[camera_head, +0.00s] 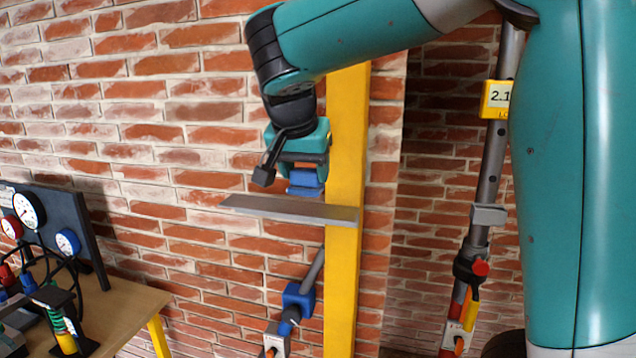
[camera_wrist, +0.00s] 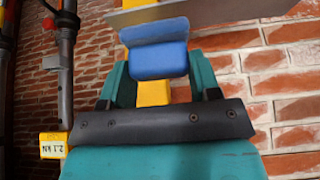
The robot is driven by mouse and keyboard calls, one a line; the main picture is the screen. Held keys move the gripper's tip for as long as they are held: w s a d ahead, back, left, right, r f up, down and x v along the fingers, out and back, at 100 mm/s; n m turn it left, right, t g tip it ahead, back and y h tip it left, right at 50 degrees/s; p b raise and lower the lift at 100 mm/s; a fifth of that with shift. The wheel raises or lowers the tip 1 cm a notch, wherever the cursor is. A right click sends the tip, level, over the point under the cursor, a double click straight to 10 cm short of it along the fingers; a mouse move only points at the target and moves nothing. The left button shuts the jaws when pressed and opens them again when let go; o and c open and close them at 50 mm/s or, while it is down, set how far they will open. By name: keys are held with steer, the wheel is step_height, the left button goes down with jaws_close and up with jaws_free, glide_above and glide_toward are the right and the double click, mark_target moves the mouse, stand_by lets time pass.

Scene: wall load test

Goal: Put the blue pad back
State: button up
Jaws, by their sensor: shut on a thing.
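The blue pad (camera_head: 305,183) is held in my gripper (camera_head: 303,172) in front of the yellow upright (camera_head: 346,130). It is just above a thin grey plate (camera_head: 300,209) that sticks out level across the upright. In the wrist view the blue pad (camera_wrist: 158,60) sits between the two teal fingers of my gripper (camera_wrist: 160,68), and its flared outer edge is close to the plate (camera_wrist: 220,14). I cannot tell whether pad and plate touch. The pad's far side is hidden.
A diagonal strut with a blue block (camera_head: 298,300) is below the plate. At the right stands a grey prop with a yellow label (camera_head: 496,99). A wooden table (camera_head: 120,305) with gauges (camera_head: 28,210) is at the lower left. Brick wall lies behind.

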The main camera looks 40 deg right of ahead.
steer(key=w+d+p, duration=0.1)
steer(key=d, duration=0.1)
steer(key=w+d+f+p, duration=0.1)
steer(key=w+d, duration=0.1)
steer(key=w+d+f+p, duration=0.1)
steer(key=d, duration=0.1)
steer(key=shift+w+f, duration=0.15)
steer(key=shift+w, duration=0.25)
step_height(320, 180, down, 4)
steer(key=shift+p, duration=0.85)
steer(key=shift+w+d+f+p, duration=0.1)
steer(key=shift+w+d+p, duration=0.05)
steer(key=shift+p, duration=0.25)
steer(key=shift+f, duration=0.25)
steer(key=o, duration=1)
steer(key=shift+c, duration=0.2)
steer(key=shift+r, duration=0.1)
